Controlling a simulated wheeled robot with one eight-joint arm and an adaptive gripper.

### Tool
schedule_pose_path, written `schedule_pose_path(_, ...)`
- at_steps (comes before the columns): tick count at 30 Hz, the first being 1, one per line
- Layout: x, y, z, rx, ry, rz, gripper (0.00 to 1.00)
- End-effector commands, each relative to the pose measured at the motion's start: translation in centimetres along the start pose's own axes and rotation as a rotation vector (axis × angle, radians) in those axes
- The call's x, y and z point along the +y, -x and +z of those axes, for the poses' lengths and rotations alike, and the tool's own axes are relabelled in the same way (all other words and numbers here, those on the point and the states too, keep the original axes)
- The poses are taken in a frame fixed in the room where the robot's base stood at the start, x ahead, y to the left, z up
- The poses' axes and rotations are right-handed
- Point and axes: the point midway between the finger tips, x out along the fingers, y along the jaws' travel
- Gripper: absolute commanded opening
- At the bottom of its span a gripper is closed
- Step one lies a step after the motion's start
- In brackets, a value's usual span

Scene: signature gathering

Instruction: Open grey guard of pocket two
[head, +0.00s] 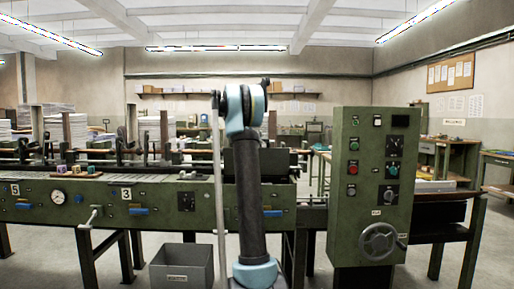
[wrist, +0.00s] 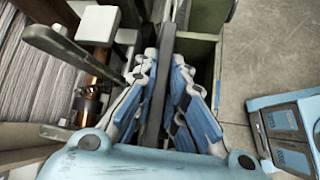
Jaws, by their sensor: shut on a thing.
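In the wrist view my gripper (wrist: 168,72) has its blue-padded fingers on both sides of a dark grey plate (wrist: 157,100), seen edge-on. It is shut on this plate, which looks like the grey guard. The plate runs from between the fingers toward the top of the picture, over a green-walled pocket (wrist: 198,48). In the head view my arm rises in front of the green machine (head: 155,192) and hides part of it; I cannot make out my fingertips there. A dark panel (head: 273,163) stands behind the arm. The pocket number there is hidden.
In the wrist view a paper stack (wrist: 32,85), a dark lever (wrist: 72,52) and a copper-coloured rod (wrist: 97,72) lie close on the left. Floor (wrist: 265,45) shows at right. In the head view a green control cabinet (head: 345,215) stands right and a grey bin (head: 180,266) below.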

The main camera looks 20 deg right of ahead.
Motion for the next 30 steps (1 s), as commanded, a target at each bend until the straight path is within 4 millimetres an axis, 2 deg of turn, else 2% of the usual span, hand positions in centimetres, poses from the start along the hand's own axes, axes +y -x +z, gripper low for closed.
schedule_pose_path(10, 2.1, 0.0, -0.2, 0.001, -0.004, 0.006, 0.0)
schedule_pose_path(27, 2.5, 0.0, -0.2, 0.001, -0.005, 0.008, 0.0)
schedule_pose_path(28, 2.5, 0.0, -0.2, 0.001, -0.005, 0.008, 0.17)
schedule_pose_path(30, 2.5, 0.0, -0.2, 0.001, -0.005, 0.008, 0.32)
